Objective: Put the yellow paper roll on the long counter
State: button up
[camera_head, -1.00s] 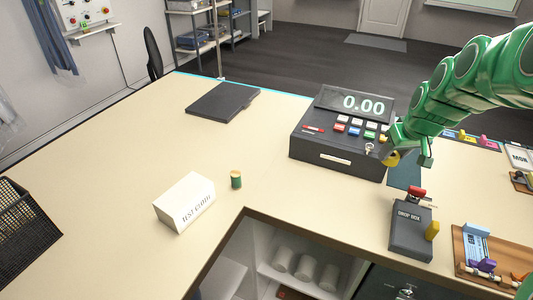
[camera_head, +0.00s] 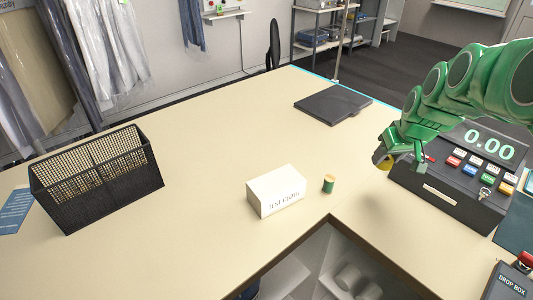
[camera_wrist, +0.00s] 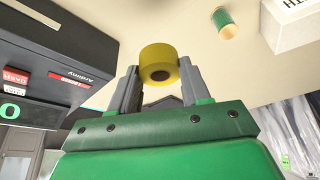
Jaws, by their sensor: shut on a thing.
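The yellow paper roll (camera_wrist: 158,60) is held between the two fingertips of my gripper (camera_wrist: 160,82) in the wrist view. In the head view the roll (camera_head: 382,161) shows just under my green gripper (camera_head: 397,157), near the left side of the cash register (camera_head: 456,170). My gripper is shut on it. The long counter (camera_head: 215,130) is the cream-coloured top that spreads to the left and back. The roll appears held above the counter top; the exact height is hard to tell.
A white lettered box (camera_head: 276,190) and a small green spool (camera_head: 329,184) stand near the counter's inner corner. A black mesh basket (camera_head: 98,178) stands at left, a dark flat pad (camera_head: 333,104) at the back. The counter between basket and pad is clear.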

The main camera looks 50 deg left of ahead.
jog(key=s+a+n, duration=0.1)
jog(key=s+a, duration=0.4)
jog(key=a, duration=0.2)
jog(key=s+a+n+g, duration=0.1)
jog(key=s+a+n, duration=0.1)
jog(key=s+a, duration=0.4)
jog(key=s+a+n+y, duration=0.1)
jog(key=s+a, duration=0.5)
jog(key=a, duration=0.2)
jog(key=shift+a+f+g, duration=0.15)
jog(key=shift+g, duration=0.15)
jog(key=w+a+f, duration=0.2)
jog(key=a+f, duration=0.1)
jog(key=w+a+f, duration=0.2)
jog(key=a+f, duration=0.1)
jog(key=a, duration=0.1)
jog(key=w+a+f, duration=0.3)
jog(key=a, duration=0.1)
jog(key=shift+w, duration=0.1)
jog(key=shift+w+a+f, duration=0.15)
jog(key=shift+a+f, duration=0.1)
jog(key=shift+f, duration=0.2)
jog(key=shift+w+f, duration=0.1)
jog(key=shift+f, duration=1.45)
jog(key=shift+f, duration=0.15)
jog(key=o, duration=1.1)
